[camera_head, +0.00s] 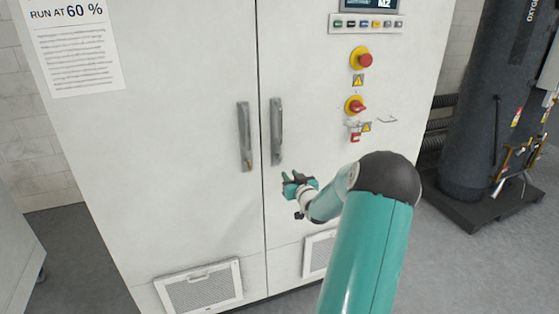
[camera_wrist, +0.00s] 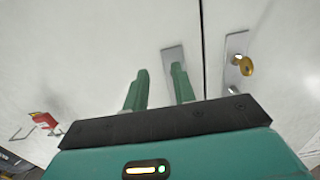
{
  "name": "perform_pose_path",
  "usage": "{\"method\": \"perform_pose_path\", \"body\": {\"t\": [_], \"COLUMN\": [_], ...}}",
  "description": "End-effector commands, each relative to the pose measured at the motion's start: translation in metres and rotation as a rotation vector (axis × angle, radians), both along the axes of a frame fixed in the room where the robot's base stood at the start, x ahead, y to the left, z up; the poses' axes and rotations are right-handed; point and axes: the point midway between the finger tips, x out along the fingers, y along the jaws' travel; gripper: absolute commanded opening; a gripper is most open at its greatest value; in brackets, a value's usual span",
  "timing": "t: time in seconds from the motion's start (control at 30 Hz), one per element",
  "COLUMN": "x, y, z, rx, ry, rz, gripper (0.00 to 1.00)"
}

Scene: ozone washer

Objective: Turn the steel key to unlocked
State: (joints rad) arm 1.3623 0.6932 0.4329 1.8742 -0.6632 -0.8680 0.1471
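A small brass-yellow key (camera_wrist: 244,66) sits at the end of the left door's metal handle plate (camera_wrist: 236,45) in the wrist view. In the head view, a small yellowish spot marks the lower end of that left handle (camera_head: 243,130). I cannot make out a clearly steel-coloured key. My gripper (camera_head: 288,177) is in front of the right door, below and right of the handles. In the wrist view my gripper (camera_wrist: 158,76) is open and empty, its green fingers apart. The right handle (camera_wrist: 171,54) lies just beyond the right finger, and the key is off to the right.
The white cabinet (camera_head: 190,60) has two doors with a narrow seam. A dark oxygen tank (camera_head: 490,100) stands farther right. Space before the left door is clear.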

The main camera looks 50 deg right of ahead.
Motion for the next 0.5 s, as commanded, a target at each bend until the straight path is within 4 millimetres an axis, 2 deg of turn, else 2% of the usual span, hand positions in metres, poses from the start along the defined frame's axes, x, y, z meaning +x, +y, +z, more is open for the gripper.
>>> {"method": "perform_pose_path", "body": {"t": [0.5], "x": [-0.022], "y": [0.021], "z": [-0.001], "rx": [-0.001], "ry": [0.003], "rz": [0.006], "gripper": [0.26]}}
